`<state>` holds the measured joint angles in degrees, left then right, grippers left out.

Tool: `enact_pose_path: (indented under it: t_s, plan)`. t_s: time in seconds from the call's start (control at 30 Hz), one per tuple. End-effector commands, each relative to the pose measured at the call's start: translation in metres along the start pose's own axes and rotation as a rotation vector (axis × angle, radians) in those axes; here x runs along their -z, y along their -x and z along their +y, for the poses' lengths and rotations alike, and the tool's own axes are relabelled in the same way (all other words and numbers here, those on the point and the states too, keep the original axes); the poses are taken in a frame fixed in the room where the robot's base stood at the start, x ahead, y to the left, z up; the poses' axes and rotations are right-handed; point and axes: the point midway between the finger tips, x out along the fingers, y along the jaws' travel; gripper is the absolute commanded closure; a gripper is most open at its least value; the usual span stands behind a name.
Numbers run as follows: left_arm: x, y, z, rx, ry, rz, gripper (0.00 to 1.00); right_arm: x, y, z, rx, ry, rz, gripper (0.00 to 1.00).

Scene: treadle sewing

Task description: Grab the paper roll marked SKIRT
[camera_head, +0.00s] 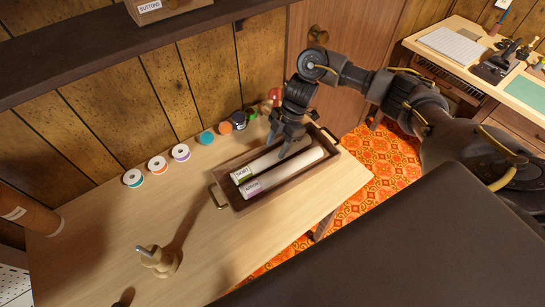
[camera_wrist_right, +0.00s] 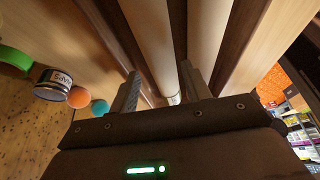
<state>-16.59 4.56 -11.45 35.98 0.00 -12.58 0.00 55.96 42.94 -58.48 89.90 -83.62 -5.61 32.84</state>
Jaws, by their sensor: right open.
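The paper roll marked SKIRT (camera_head: 262,163) is a cream tube with a green-edged label at its left end. It lies in a wooden tray (camera_head: 222,187) on the table, on the side nearer the wall. A second cream roll (camera_head: 290,172) with a purple-edged label lies beside it. My right gripper (camera_head: 284,153) is open, pointing down over the SKIRT roll towards its right part. In the right wrist view, the open fingers (camera_wrist_right: 159,72) sit either side of the wall-side roll (camera_wrist_right: 148,35); contact cannot be told. My left gripper is not in view.
Thread spools (camera_head: 157,164) and small jars (camera_head: 239,120) line the wall side of the table (camera_head: 110,235). A wooden knob-like object (camera_head: 160,261) stands in front. A brass tray handle (camera_head: 217,197) sticks out left. A dark shelf (camera_head: 100,45) overhangs the back.

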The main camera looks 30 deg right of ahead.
Motion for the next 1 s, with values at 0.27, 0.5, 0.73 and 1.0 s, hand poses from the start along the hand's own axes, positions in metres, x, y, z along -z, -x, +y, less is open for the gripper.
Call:
enact_pose_path:
  t_s: [0.27,0.5,0.73,1.0]
  plan:
    - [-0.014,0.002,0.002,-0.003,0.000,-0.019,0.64,-0.002,-0.036,-0.002,0.002,0.000,0.001,0.52]
    - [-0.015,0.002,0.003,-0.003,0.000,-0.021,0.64,-0.002,-0.038,-0.002,0.000,0.001,0.000,0.52]
    - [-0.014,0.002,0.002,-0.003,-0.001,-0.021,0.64,-0.002,-0.038,-0.002,0.000,0.001,0.000,0.78]
    - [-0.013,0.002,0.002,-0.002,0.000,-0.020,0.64,-0.002,-0.038,-0.001,0.000,0.002,0.001,0.86]
